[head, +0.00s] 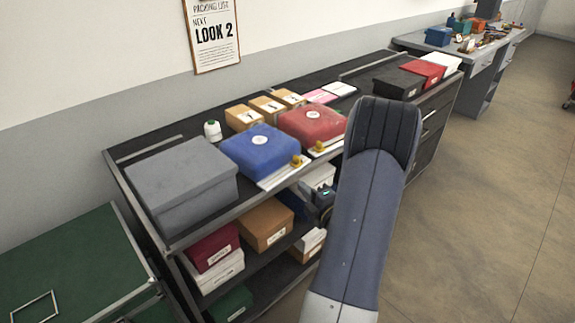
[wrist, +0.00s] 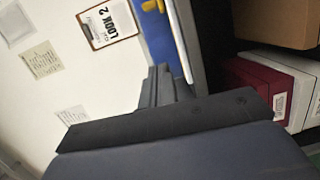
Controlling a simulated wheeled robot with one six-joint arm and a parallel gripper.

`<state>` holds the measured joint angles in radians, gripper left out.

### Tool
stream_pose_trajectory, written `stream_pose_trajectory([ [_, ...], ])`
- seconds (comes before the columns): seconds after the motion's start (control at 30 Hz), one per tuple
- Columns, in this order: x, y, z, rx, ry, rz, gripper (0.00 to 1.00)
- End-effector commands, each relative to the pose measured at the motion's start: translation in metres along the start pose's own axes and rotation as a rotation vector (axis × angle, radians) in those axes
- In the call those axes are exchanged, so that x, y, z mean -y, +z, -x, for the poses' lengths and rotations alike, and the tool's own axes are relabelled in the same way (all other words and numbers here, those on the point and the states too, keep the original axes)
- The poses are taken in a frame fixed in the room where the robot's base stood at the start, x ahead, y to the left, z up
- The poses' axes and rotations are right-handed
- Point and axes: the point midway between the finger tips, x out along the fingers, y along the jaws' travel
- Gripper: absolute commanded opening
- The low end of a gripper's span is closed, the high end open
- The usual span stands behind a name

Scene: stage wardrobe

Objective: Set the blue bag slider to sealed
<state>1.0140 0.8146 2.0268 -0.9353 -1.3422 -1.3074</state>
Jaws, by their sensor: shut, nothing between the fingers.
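The blue bag (head: 245,158) sits on the upper shelf between a grey box and a red bag, with a round white label on top. A white strip (head: 280,180) runs along its front edge, and its yellow slider (head: 296,160) stands near the strip's right end. In the wrist view the blue bag (wrist: 158,38) shows at the top, with the yellow slider (wrist: 151,5) partly cut off. My gripper (wrist: 161,82) is shut and empty, apart from the slider. In the head view I cannot clearly make out the fingers; my arm covers the right side.
The red bag (head: 312,122) has its own yellow slider (head: 320,146) close by on the right. A grey box (head: 180,180) stands at left. Small cartons (head: 267,105) and a white jar (head: 212,130) stand behind. Boxes (head: 265,222) fill the lower shelves. Floor at right is clear.

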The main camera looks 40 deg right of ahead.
Motion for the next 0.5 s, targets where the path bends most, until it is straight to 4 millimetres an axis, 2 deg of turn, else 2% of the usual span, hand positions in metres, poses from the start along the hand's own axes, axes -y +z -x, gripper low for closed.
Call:
stream_pose_trajectory([
  [0.03,0.007,0.004,0.004,-0.003,0.018,0.008,0.0],
  [0.23,0.006,0.005,0.0,-0.014,0.048,0.026,0.0],
  [0.37,0.004,0.003,-0.018,-0.017,0.047,0.025,0.0],
  [0.5,0.001,0.002,-0.048,-0.018,0.047,0.025,0.0],
])
